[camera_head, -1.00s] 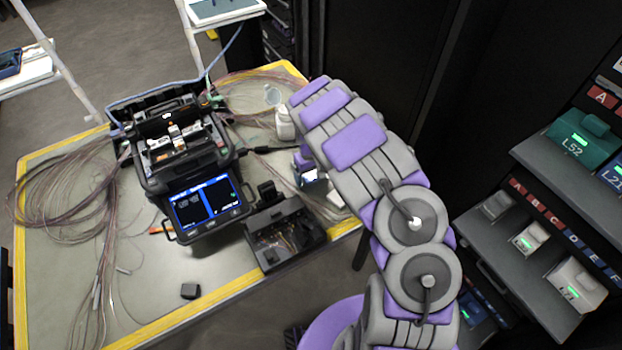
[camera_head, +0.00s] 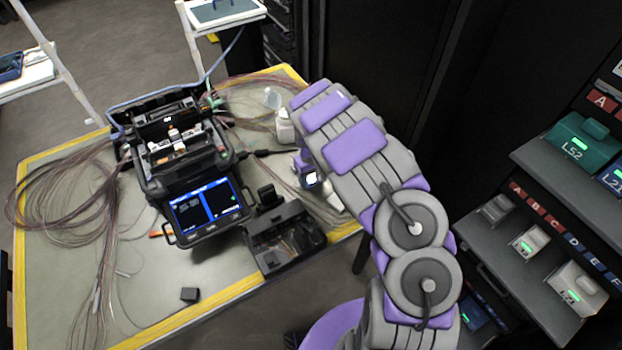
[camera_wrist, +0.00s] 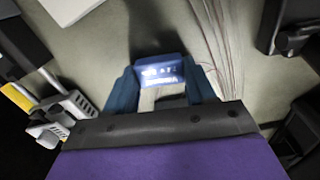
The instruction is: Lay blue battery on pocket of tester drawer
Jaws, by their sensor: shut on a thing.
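My gripper (camera_wrist: 165,88) is shut on a small blue block with a glowing white label, which I take as the blue battery (camera_wrist: 160,70). In the head view, the battery (camera_head: 312,179) shows just beyond the end of my arm, above the right side of the table; the gripper's jaws are mostly hidden there. At the right stands a rack with a dark pull-out shelf (camera_head: 480,262) holding several grey and white blocks with green lights. I cannot tell for sure which part is the tester drawer, and no empty pocket is clear.
A teal block (camera_head: 585,140) and another blue block (camera_head: 612,178) sit on the upper rack shelf.

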